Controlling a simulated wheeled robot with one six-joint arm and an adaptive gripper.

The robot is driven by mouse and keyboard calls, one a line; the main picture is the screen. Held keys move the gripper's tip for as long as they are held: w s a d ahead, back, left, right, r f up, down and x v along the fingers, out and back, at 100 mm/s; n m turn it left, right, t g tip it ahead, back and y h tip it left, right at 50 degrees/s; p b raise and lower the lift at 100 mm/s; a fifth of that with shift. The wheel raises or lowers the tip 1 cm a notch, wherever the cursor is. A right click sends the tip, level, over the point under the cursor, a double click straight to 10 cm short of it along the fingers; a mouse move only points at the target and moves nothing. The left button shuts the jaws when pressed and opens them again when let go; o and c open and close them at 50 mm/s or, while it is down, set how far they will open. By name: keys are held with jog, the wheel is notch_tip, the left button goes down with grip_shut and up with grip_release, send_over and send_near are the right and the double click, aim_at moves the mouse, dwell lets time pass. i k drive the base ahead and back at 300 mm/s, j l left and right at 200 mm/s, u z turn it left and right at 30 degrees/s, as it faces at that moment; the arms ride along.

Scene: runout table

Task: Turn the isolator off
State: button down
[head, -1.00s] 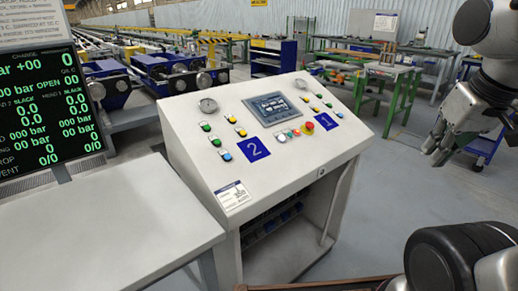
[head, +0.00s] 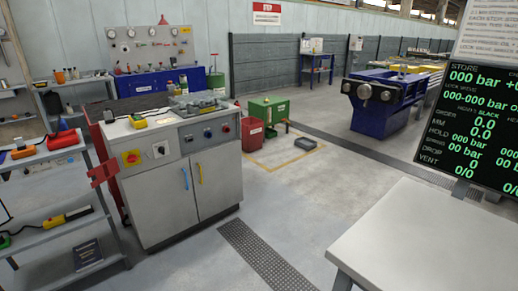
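A grey cabinet (head: 180,185) with two doors stands left of centre in the head view. On its front face, at the left, is a yellow plate with a red rotary knob (head: 131,158), which looks like an isolator switch. To its right is a white plate with a dark rotary knob (head: 160,150). Both are too small for me to read their markings or tell their positions. My gripper is not in view.
Left of the cabinet is a shelf unit (head: 65,225) with tools. A red bracket (head: 103,172) sticks out near the cabinet's left side. A white table (head: 425,240) is at front right. The floor between is clear.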

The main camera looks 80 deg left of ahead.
aim_at(131, 158)
jog(key=u, duration=3.65)
